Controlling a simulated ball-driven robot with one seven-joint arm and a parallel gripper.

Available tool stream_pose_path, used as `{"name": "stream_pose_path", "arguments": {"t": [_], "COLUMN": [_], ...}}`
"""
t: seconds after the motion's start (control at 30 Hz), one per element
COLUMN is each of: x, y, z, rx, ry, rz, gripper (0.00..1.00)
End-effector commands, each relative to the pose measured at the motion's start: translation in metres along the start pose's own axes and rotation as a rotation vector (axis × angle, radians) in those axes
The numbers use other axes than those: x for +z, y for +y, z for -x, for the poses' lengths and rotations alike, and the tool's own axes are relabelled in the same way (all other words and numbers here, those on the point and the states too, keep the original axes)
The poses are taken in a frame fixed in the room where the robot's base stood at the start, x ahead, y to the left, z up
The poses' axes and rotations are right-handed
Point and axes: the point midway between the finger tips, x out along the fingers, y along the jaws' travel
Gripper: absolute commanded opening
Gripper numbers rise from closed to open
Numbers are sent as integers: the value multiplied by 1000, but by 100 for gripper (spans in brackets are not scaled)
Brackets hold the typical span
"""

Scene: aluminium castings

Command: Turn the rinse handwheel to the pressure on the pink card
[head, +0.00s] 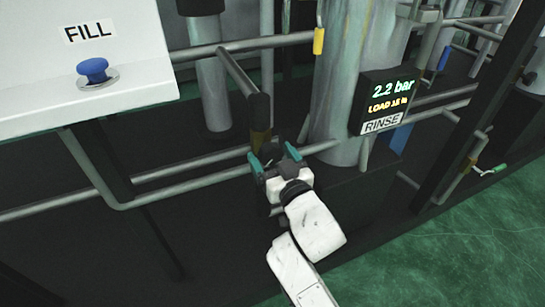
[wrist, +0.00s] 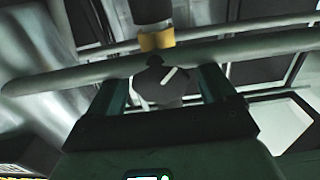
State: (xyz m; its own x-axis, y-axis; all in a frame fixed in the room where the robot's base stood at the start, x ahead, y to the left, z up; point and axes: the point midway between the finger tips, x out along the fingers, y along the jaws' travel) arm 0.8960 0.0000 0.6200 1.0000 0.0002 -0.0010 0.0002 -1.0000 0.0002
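The rinse display (head: 385,100) is a black box on the grey column, reading 2.2 bar in green, with a smaller yellow line below that is hard to read. A RINSE label (head: 381,123) is under it. My gripper (head: 275,154) is in front of the pipework, left of and below the display. In the wrist view a dark round handwheel (wrist: 158,88) with a white mark lies between the two green fingers of my gripper (wrist: 165,84). The fingers are apart, with a narrow gap visible at the right. In the head view my gripper hides the wheel. No pink card shows.
A white panel (head: 60,60) with a FILL label and blue button (head: 93,69) juts in at upper left. Grey pipes (head: 190,160) run close around my gripper. A yellow collar (wrist: 156,40) is just beyond the wheel. Open green floor (head: 480,245) lies at lower right.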

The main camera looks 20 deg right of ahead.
Motion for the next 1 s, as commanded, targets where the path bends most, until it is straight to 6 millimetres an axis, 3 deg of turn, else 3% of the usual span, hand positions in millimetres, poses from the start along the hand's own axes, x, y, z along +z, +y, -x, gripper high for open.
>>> {"name": "stream_pose_path", "arguments": {"t": [0.07, 0.53, 1.0], "x": [0, 0, -2], "y": [0, 0, -1], "z": [0, 0, 0], "rx": [0, 0, -2], "ry": [0, 0, -2], "rz": [0, 0, 136], "gripper": [76, 31, 31]}}
